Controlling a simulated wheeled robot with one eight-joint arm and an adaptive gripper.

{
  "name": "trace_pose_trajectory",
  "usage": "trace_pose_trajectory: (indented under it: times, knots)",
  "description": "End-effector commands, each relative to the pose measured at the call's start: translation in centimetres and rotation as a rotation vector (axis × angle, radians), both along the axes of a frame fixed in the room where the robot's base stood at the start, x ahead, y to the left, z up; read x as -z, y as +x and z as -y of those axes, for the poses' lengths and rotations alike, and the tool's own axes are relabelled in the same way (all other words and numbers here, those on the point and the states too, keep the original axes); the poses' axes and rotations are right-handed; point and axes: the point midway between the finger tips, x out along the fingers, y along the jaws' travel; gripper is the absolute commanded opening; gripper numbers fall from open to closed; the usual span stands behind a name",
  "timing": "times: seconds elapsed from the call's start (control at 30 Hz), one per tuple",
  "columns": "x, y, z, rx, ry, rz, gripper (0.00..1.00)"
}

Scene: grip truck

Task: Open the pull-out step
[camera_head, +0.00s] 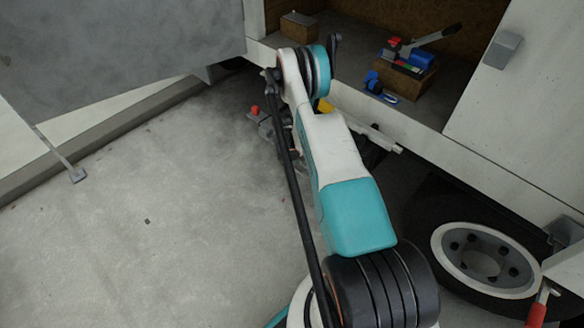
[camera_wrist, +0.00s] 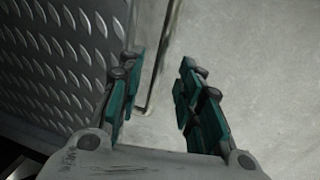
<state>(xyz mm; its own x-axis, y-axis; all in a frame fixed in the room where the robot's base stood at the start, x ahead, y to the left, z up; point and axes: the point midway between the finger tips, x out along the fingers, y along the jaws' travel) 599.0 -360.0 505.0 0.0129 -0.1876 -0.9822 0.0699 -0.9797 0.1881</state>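In the wrist view my gripper (camera_wrist: 162,66) is open, with its two teal fingers apart. A thin, bent metal rod (camera_wrist: 160,60) runs through the gap between them, and I cannot tell whether either finger touches it. A grey diamond-plate panel (camera_wrist: 60,50), which looks like the pull-out step, lies to the left of the fingers. In the head view my arm hides most of the gripper and the step area under the truck's sill. A pale bar (camera_head: 376,134) shows below the sill, just right of my arm; I cannot tell what it belongs to.
The open truck compartment holds a wooden block (camera_head: 405,78) with tools on it and a small box (camera_head: 299,27). A wheel (camera_head: 482,257) stands at lower right. A grey panel (camera_head: 110,45) hangs at upper left. Concrete floor (camera_head: 150,220) is clear on the left.

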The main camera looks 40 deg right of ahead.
Motion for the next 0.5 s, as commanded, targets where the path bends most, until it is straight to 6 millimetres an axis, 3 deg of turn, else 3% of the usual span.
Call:
trace_pose_trajectory:
  times: [0.2,0.5]
  knots:
    - [2.2,0.0,0.4,0.0,0.0,0.0,0.33]
    - [2.5,0.1,0.5,0.0,0.0,0.0,0.33]
